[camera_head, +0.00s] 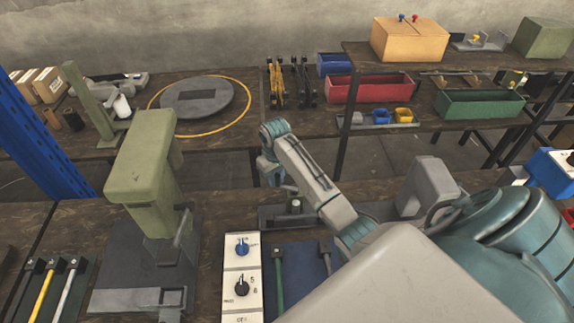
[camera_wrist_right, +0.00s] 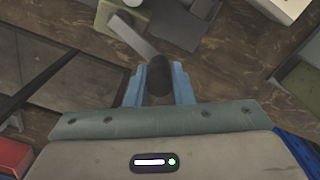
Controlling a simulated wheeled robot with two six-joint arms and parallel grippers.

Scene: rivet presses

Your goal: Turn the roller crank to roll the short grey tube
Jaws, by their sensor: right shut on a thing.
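My right gripper (camera_wrist_right: 155,88) is shut on a dark cylindrical handle (camera_wrist_right: 160,70) in the wrist view, with one blue finger on each side of it. A flat grey crank bar (camera_wrist_right: 133,36) runs from beside the handle to the upper left. In the head view my right gripper (camera_head: 268,172) points down near the back edge of the front bench, partly hidden by its own wrist; the handle cannot be made out there. A grey machine base (camera_head: 275,215) lies below it, with a small metal cylinder (camera_head: 295,206). I cannot clearly identify the short grey tube. My left gripper is not in view.
A green press (camera_head: 143,165) stands left of my arm. A white switch panel (camera_head: 242,268) and a blue tool mat (camera_head: 292,262) lie in front. A grey housing (camera_head: 428,185) stands to the right. Behind the gap are a round plate (camera_head: 190,97) and a red bin (camera_head: 368,88).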

